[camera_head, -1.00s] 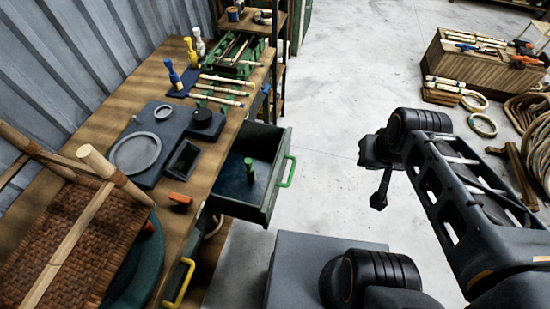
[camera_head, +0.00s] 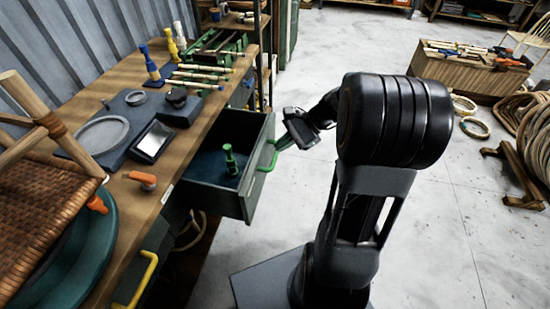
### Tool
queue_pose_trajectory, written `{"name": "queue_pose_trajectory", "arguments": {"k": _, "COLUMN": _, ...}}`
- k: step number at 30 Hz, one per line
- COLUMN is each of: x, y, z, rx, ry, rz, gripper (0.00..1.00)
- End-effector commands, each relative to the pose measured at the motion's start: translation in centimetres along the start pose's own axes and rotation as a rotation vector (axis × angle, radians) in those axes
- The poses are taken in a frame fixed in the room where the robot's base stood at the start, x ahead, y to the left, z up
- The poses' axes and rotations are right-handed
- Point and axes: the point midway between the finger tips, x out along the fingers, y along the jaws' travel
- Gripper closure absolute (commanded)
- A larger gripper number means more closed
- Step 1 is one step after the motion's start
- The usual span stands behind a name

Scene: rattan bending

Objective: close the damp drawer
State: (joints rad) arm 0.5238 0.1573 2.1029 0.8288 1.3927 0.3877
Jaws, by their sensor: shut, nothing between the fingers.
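The open drawer (camera_head: 250,197) juts out from the workbench, dark green-grey with a green handle (camera_head: 271,156) on its front. I take it to be the damp drawer. A green tool-like object (camera_head: 230,160) stands inside on a dark blue bottom. My gripper (camera_head: 287,142) is just right of the drawer front, close to the upper end of the handle. It looks shut and holds nothing. I cannot tell whether it touches the handle, and its fingertips are small and partly hidden.
The workbench (camera_head: 190,120) carries a grey plate with a ring, a small tray (camera_head: 152,142) and an orange object (camera_head: 143,180). A woven seat (camera_head: 45,190) is at the left. A yellow handle (camera_head: 144,278) shows below. Concrete floor (camera_head: 440,230) is free at the right.

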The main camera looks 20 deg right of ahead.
Motion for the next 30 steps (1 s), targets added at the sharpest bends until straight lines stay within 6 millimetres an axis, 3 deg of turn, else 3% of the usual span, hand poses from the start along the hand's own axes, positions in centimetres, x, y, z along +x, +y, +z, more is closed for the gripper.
{"name": "queue_pose_trajectory", "arguments": {"k": 1, "x": 1.2, "y": 0.3, "z": -4.6, "rx": 0.119, "ry": -0.081, "rz": -0.086, "gripper": 1.0}}
{"name": "queue_pose_trajectory", "arguments": {"k": 3, "x": 0.8, "y": -0.1, "z": -8.2, "rx": 0.249, "ry": -0.19, "rz": -0.201, "gripper": 1.0}}
{"name": "queue_pose_trajectory", "arguments": {"k": 9, "x": -1.2, "y": 0.1, "z": -16.5, "rx": 0.479, "ry": -0.429, "rz": -0.459, "gripper": 1.0}}
{"name": "queue_pose_trajectory", "arguments": {"k": 12, "x": -2.2, "y": 0.6, "z": -19.0, "rx": 0.531, "ry": -0.5, "rz": -0.537, "gripper": 1.0}}
{"name": "queue_pose_trajectory", "arguments": {"k": 15, "x": -2.6, "y": 0.7, "z": -20.2, "rx": 0.558, "ry": -0.541, "rz": -0.581, "gripper": 1.0}}
{"name": "queue_pose_trajectory", "arguments": {"k": 19, "x": -2.1, "y": 0.1, "z": -20.4, "rx": 0.567, "ry": -0.56, "rz": -0.601, "gripper": 1.0}}
{"name": "queue_pose_trajectory", "arguments": {"k": 30, "x": 2.6, "y": -4.3, "z": -18.2, "rx": 0.566, "ry": -0.558, "rz": -0.598, "gripper": 1.0}}
